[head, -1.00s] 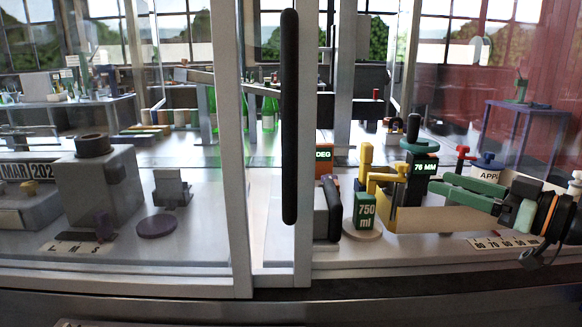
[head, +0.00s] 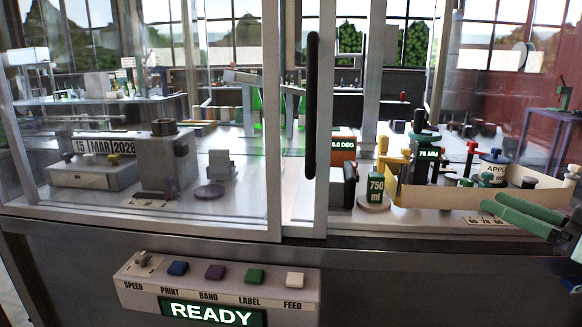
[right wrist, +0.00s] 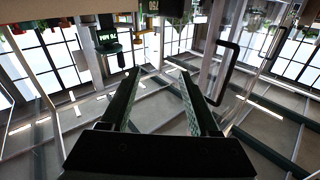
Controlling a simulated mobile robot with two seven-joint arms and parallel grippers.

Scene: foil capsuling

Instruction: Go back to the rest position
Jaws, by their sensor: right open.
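My right gripper (head: 530,212) shows at the right edge of the head view, with green fingers pointing left, in front of the cream tray (head: 455,197). In the right wrist view its two fingers (right wrist: 160,82) stand apart with nothing between them. The picture there is tilted, with the cabinet frame and windows beyond the fingers. My left gripper is in neither view.
A glazed cabinet with a black door handle (head: 311,105) stands ahead. A control box (head: 216,291) reading READY is at the lower front. A green 750 ml block (head: 376,187) and a date stamp unit (head: 93,172) stand inside the cabinet.

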